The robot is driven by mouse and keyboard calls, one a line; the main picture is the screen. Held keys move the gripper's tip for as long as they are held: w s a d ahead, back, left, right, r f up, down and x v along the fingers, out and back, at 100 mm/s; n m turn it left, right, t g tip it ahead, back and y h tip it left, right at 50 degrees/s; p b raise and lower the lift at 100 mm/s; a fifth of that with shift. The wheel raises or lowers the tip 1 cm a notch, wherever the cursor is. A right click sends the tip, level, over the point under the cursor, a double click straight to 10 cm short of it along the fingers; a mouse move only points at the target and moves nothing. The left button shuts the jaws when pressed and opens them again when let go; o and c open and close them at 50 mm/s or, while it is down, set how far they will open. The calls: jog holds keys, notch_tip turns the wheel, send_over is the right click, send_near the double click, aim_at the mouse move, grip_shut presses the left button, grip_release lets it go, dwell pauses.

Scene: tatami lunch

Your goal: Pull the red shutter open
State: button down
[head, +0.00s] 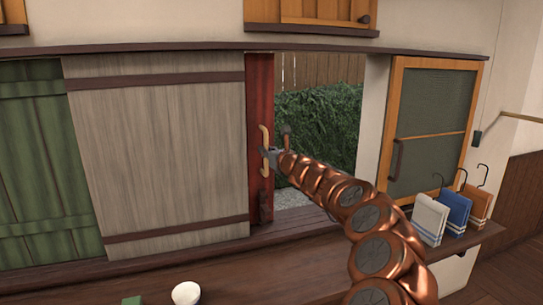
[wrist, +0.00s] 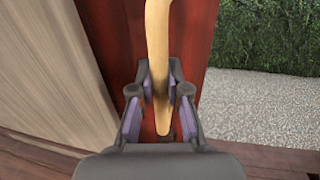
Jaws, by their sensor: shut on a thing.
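The red shutter (head: 260,105) shows as a narrow upright strip beside the grey plank shutter (head: 160,140); the rest of it seems hidden behind the grey one. A pale wooden handle (head: 264,136) stands upright on the red strip. My gripper (head: 271,156) is at the handle's lower half. In the wrist view, its two fingers (wrist: 161,112) are on either side of the handle (wrist: 157,45), shut on it, with the red shutter (wrist: 190,60) behind. To the right of the red strip is an open gap showing a hedge (head: 320,120) and gravel.
A green shutter (head: 40,160) is at the far left. A framed screen panel (head: 428,125) with a dark handle is at the right.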

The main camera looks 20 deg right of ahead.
jog(key=shift+a+r, duration=0.1)
jog(key=shift+a, duration=0.05)
jog(key=c, duration=1.1)
grip_release()
jog(key=shift+c, duration=0.2)
jog(key=v, duration=1.2)
jog(key=shift+a, duration=0.1)
